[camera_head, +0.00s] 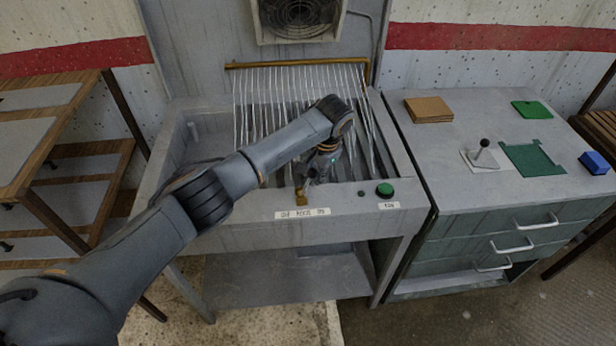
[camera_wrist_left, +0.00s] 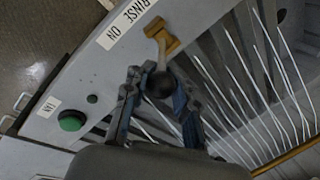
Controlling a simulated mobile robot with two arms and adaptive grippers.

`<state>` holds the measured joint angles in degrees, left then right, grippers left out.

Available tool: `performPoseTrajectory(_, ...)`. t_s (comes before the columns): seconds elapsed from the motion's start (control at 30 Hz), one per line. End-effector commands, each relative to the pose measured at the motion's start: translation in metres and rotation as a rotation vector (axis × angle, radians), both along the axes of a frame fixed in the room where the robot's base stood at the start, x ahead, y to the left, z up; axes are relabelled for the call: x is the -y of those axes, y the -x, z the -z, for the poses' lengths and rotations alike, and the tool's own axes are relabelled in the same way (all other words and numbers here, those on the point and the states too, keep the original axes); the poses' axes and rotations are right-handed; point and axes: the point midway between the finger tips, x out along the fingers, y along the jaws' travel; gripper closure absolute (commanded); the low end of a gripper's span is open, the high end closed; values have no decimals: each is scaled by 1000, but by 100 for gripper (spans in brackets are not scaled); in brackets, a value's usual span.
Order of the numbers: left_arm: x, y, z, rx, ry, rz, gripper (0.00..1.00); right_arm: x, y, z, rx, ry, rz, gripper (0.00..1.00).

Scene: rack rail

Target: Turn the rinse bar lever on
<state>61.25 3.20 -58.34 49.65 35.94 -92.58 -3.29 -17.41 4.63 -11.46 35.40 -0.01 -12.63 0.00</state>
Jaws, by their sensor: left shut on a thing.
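The rinse bar lever has a brass bracket (camera_head: 301,197) on the front ledge of the grey sink, above a white label. In the left wrist view its brass base (camera_wrist_left: 161,36) carries a short pale stem with a dark ball knob (camera_wrist_left: 159,84). My left gripper (camera_head: 306,180) reaches down over the lever from behind it. In the left wrist view the gripper's fingers (camera_wrist_left: 158,98) sit on both sides of the knob, shut on it. The gripper hides most of the lever in the head view. My right gripper is not in view.
A green button (camera_head: 385,189) with a small label and a dark round fitting are right of the lever. Thin water streams fall from a brass bar (camera_head: 297,64) behind the gripper. A cabinet (camera_head: 450,180) with a black-knobbed lever (camera_head: 484,150) stands at right; a wooden-edged shelf stands at left.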

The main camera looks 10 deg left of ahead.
Motion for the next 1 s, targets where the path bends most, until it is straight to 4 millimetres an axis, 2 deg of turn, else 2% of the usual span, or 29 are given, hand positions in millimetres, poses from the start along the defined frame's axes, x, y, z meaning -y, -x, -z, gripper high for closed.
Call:
performPoseTrajectory(0.03,11,-3,-6,14,19,11,100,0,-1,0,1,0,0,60)
performPoseTrajectory(0.1,12,-4,-5,15,19,13,100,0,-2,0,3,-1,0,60)
performPoseTrajectory(0.7,15,-5,-5,17,21,14,100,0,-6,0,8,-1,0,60)
performPoseTrajectory(0.73,15,-5,-5,16,21,14,73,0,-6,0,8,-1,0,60)
performPoseTrajectory(0.83,14,-4,-5,14,19,12,53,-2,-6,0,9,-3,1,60)
performPoseTrajectory(0.87,13,-4,-4,12,18,12,50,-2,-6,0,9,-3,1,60)
performPoseTrajectory(1.0,11,-3,-2,9,13,9,50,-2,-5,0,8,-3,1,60)
